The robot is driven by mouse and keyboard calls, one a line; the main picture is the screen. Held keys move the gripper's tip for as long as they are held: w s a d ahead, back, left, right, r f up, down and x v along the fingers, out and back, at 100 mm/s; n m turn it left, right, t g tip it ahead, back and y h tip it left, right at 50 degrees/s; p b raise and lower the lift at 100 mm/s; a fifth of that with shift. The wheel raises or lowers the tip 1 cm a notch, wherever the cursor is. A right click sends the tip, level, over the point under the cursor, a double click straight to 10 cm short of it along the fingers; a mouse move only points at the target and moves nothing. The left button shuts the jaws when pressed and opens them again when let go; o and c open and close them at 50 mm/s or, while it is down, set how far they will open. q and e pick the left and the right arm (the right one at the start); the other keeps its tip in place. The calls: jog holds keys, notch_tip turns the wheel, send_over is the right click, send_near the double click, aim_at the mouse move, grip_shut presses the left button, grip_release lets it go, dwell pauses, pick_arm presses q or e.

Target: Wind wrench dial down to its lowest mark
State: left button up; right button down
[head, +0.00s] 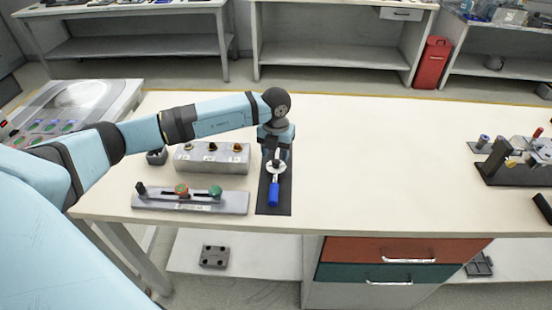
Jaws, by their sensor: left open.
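The wrench (273,193) lies on a narrow black mat (283,206) on the workbench, its blue handle toward the near edge. A white round dial (270,169) shows around the wrench just beyond the handle. My left gripper (277,160) points down over the dial, at the far end of the wrench. Its jaws are open, and I cannot tell whether they touch the dial. The gripper and wrist hide the far part of the wrench, and the dial's marks are too small to read. My right gripper is out of view.
A grey box with several knobs (211,165) and a slider panel (220,207) stand left of the mat. A dark fixture (498,170) stands at the far right. The bench (390,150) is clear between the mat and that fixture.

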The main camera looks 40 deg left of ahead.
aim_at(276, 162)
pick_arm(q)
notch_tip(276, 162, up, 10)
jog(key=shift+r, duration=0.15)
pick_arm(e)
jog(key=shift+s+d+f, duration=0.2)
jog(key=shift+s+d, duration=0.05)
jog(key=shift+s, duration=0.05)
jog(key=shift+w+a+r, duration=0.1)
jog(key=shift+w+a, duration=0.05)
pick_arm(q)
jog(key=shift+s, duration=0.1)
